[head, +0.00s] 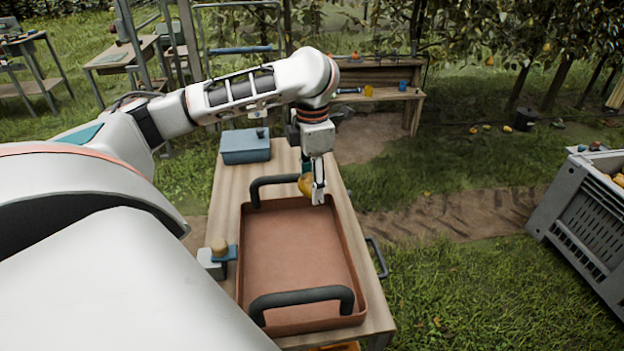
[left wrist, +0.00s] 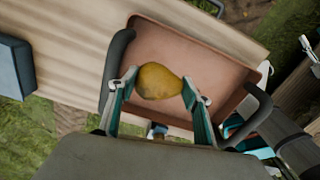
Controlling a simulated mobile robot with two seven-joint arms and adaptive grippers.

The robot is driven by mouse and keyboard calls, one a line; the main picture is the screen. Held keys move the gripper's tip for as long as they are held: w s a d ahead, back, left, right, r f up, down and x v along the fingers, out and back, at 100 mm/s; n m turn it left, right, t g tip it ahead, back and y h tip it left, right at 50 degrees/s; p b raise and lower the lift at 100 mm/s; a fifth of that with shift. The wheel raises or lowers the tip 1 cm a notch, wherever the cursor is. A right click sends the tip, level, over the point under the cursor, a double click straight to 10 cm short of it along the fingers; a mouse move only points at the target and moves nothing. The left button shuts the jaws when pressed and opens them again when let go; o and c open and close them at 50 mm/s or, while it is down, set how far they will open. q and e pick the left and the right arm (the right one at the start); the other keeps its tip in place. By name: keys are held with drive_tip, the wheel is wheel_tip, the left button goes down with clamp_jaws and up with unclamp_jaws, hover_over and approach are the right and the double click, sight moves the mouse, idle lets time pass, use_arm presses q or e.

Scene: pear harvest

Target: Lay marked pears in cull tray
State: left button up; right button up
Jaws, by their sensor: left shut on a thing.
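My left gripper (head: 313,190) is shut on a yellow-brown pear (head: 305,184), over the far end of the red-brown cull tray (head: 298,245). In the left wrist view, the pear (left wrist: 158,82) lies crosswise between the two fingers of the left gripper (left wrist: 160,88). No clear mark can be made out on the side of the pear that shows. The tray (left wrist: 205,50) is behind it and its visible floor is bare. The pear appears apart from the tray floor.
The tray has dark raised handles (head: 302,296) at its near and far ends, on a wooden table (head: 225,195). A blue box (head: 246,146) stands at the table's far left. A grey crate (head: 580,205) holding yellow fruit stands at the right. Grass lies between.

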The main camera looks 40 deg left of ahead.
use_arm(q)
drive_tip(key=shift+f+b, duration=0.4)
drive_tip(key=shift+f, duration=0.8)
drive_tip(key=shift+f+b, duration=0.75)
drive_tip(key=shift+f, duration=1.95)
drive_tip(key=shift+f, duration=0.25)
drive_tip(key=shift+f+b, duration=0.3)
drive_tip(key=shift+f, duration=0.2)
drive_tip(key=shift+f, duration=0.5)
drive_tip(key=shift+f+b, duration=0.35)
drive_tip(key=shift+f, duration=0.2)
